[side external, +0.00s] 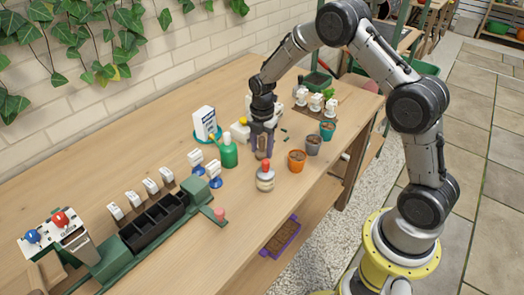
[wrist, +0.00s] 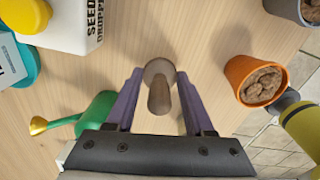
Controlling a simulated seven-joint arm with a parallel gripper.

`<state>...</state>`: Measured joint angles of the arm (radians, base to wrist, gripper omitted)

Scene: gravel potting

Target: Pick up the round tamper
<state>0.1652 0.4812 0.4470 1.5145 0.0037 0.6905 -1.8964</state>
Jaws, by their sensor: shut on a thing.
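The round tamper (wrist: 159,98) is brown wood, with a round end and a narrower handle. In the wrist view it lies between the two purple fingers of my gripper (wrist: 158,75). In the side external view my gripper (side external: 262,147) points down over the middle of the bench, and the tamper (side external: 262,154) shows only as a small brown part at the fingertips. My gripper is shut on the tamper. Whether the tamper touches the bench is hard to tell.
A red-topped bottle (side external: 265,178) stands in front. A green watering can (side external: 228,153) and white seed box (side external: 205,122) are left.

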